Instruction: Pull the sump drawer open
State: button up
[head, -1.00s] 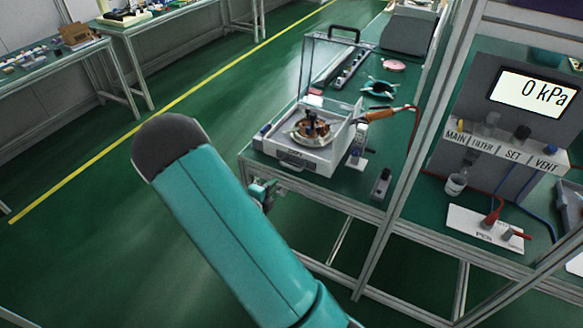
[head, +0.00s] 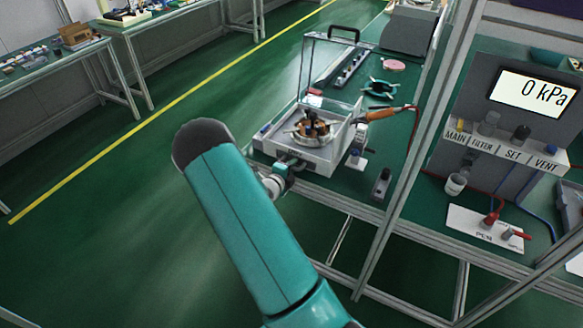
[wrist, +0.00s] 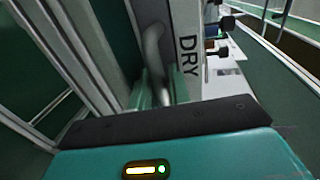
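The sump drawer (head: 290,160) is the low front of the white bench unit with the clear cover, and looks shut against it. Its grey curved handle (wrist: 153,45) shows in the wrist view beside the "DRY" label (wrist: 188,56). My gripper (head: 284,172) is at the front of the unit, by the handle. In the wrist view its two green fingers (wrist: 160,90) stand apart with the lower end of the handle between them. Whether they touch it is hard to tell.
A frame post (head: 415,150) rises right of the unit. The green floor left of the bench is clear.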

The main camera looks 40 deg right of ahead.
grip_shut()
jog(key=shift+a, duration=0.1)
jog(key=f+v, duration=0.2)
jog(key=v, duration=1)
jog(key=shift+a+f, duration=0.25)
jog(key=shift+a, duration=0.15)
grip_release()
jog(key=shift+s, duration=0.1)
